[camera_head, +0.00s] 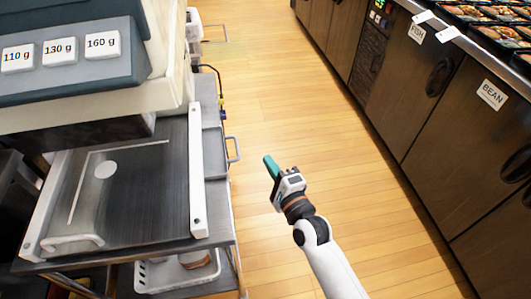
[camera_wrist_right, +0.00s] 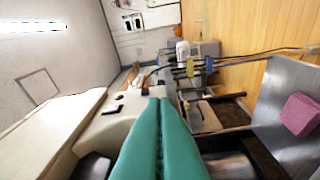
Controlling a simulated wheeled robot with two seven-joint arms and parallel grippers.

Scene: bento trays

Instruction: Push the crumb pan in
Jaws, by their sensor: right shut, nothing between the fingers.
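The crumb pan appears to be the shallow grey pan (camera_head: 213,142) with a loop handle (camera_head: 236,149) in the head view. It sticks out on the right side of the machine, past a white upright bar. My right gripper (camera_head: 268,161) has teal fingers and hangs over the floor to the right of the handle, apart from it. Its fingers are shut and empty, pressed together in the right wrist view (camera_wrist_right: 160,103). I cannot clearly make out the pan in the wrist view. My left gripper is not in view.
The machine with its weight buttons (camera_head: 60,51) stands on a metal cart (camera_head: 225,215) at left. A white basket (camera_head: 165,278) sits below. Dark cabinets (camera_head: 405,95) line the right, with food trays on top. Open wooden floor (camera_head: 270,90) lies between. The wrist view shows a pink block (camera_wrist_right: 300,114).

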